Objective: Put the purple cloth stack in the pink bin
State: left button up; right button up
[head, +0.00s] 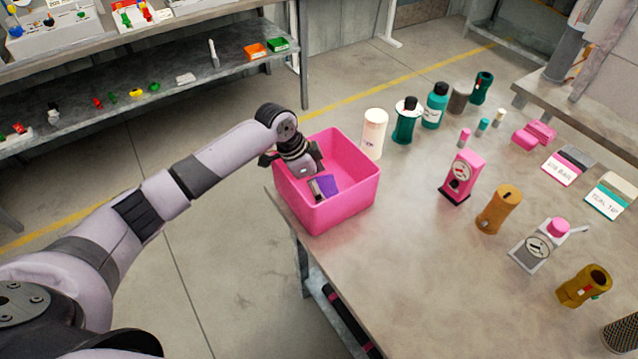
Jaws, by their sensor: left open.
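The pink bin (345,202) stands at the near left corner of the grey table. The purple cloth stack (328,185) shows inside the bin, low down under my left gripper. My left gripper (318,186) reaches down into the bin from the left, with its fingers at the cloth. It is open, and the cloth lies at or just beside the fingertips; I cannot tell whether they touch. The bin's near wall hides the lower part of the cloth. My right gripper is not in view.
A white cylinder (374,134) stands close behind the bin, with green bottles (405,120) beside it. A pink gauge device (461,177) and an orange cylinder (498,209) stand to the right. A shelf (180,85) stands at the back left.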

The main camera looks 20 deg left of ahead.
pick_arm(q)
jog(key=v, duration=1.2)
jog(key=shift+b, duration=0.35)
jog(key=shift+f, duration=0.1)
